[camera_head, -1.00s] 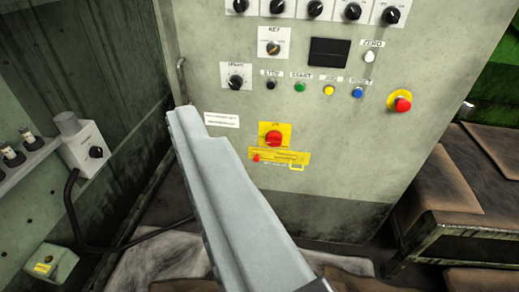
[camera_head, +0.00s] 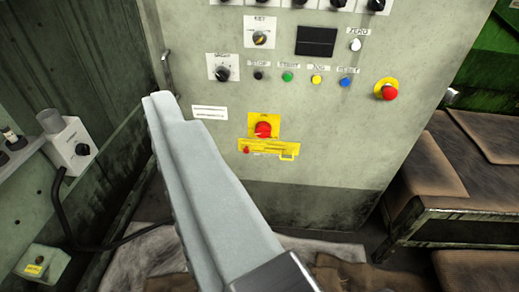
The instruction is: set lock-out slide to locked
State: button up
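The lock-out slide (camera_head: 268,148) is a yellow strip on the cabinet face, below a red rotary switch (camera_head: 263,129) on a yellow plate. A small red knob (camera_head: 246,150) sits at the strip's left end, and a yellow loop (camera_head: 288,154) at its right end. My gripper (camera_head: 160,98) shows as a long pale grey finger reaching up from the bottom. Its tip is left of the slide and apart from it in the picture. Only one finger shape can be made out, so its opening is unclear.
The cabinet carries a key switch (camera_head: 260,38), several push buttons and a red emergency stop (camera_head: 386,89) above the slide. A grey box with a black knob (camera_head: 76,148) is on the left. A bench with brown pads (camera_head: 426,170) stands at the right.

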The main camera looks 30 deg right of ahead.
aim_at(246, 152)
jog(key=shift+c, duration=0.2)
